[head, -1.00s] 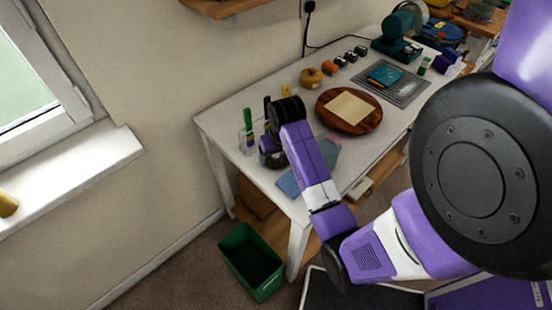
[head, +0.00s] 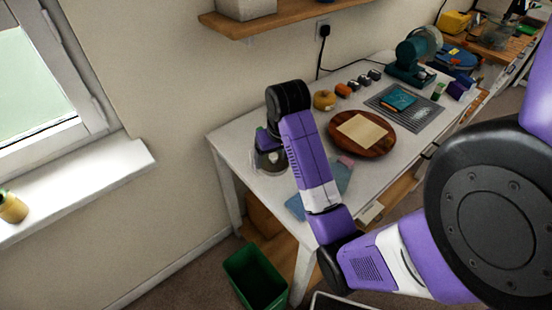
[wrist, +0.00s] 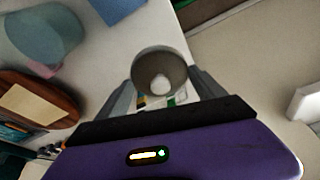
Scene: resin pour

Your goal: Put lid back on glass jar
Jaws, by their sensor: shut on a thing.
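A round grey lid with a pale knob (wrist: 160,84) is between the two fingers of my gripper (wrist: 163,90) in the wrist view. The gripper is shut on it. In the head view my gripper (head: 266,150) is over the left end of the white table, with a grey round shape (head: 271,160) at its fingers. The glass jar is mostly hidden behind my gripper and the lid. Small yellow and green items show just below the lid in the wrist view. I cannot tell whether the lid touches the jar.
A round wooden board (head: 345,143) with a pale sheet lies right of my gripper. A blue-grey cloth (head: 335,180) lies near the front edge. A green bin (head: 256,277) is on the floor.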

